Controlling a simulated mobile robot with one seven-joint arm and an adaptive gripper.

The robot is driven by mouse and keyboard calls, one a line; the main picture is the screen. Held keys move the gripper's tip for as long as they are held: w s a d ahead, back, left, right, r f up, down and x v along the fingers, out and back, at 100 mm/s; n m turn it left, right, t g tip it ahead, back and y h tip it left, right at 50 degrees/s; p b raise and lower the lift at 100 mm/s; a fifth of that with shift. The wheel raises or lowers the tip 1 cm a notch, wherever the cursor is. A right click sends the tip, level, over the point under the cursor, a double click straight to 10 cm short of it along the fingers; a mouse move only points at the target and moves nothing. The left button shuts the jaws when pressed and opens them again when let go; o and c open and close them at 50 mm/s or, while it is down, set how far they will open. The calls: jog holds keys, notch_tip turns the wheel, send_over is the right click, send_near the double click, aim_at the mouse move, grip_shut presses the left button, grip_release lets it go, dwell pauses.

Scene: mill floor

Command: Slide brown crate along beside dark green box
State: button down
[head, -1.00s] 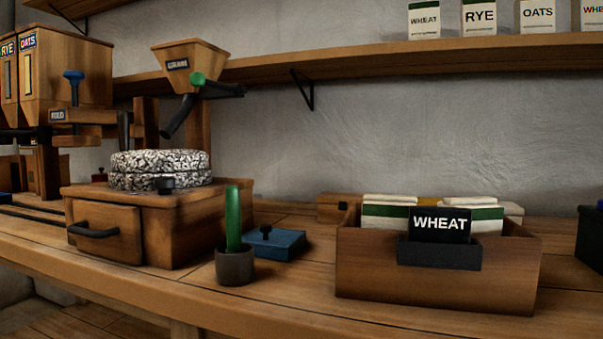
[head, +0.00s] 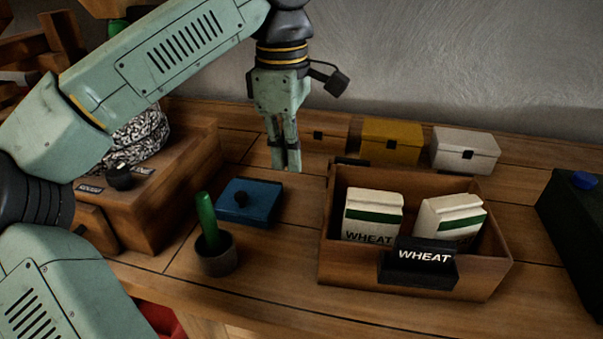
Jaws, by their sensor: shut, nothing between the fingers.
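The brown crate (head: 343,264) stands on the bench right of centre. It is an open wooden box holding two white packets with green bands, with a black WHEAT card in a holder on its front. The dark green box (head: 569,240) stands at the right edge, partly cut off, with a blue knob on its lid. A strip of bare bench separates it from the crate. My gripper (head: 287,166) points down beyond the crate's back left corner. Its fingers are shut and empty, and I see no clear contact with the crate.
A blue lidded box (head: 262,205) and a dark pot (head: 217,258) with a green handle stand left of the crate. A yellow box (head: 391,140) and a white box (head: 466,148) stand behind it. The millstone cabinet (head: 180,190) is at the left.

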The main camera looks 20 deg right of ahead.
notch_tip(320, 180, down, 10)
jog(key=shift+s+p, duration=0.15)
jog(key=shift+p, duration=0.45)
jog(key=shift+s+d+r+p, duration=0.15)
jog(key=shift+s+d+p, duration=0.3)
jog(key=shift+s+d, duration=0.65)
jog(key=shift+d, duration=0.35)
jog(key=shift+d, duration=0.15)
jog(key=s+d+b, duration=0.1)
jog(key=s+d, duration=0.2)
jog(key=s+d+b, duration=0.1)
jog(key=s+d, duration=0.1)
jog(key=d, duration=0.2)
jog(key=s+d, duration=0.3)
jog(key=d, duration=0.1)
jog(key=shift+s+d+b, duration=0.15)
jog(key=shift+s+b, duration=0.15)
jog(key=shift+b, duration=0.1)
jog(key=shift+w+a, duration=0.1)
jog(key=shift+a, duration=0.1)
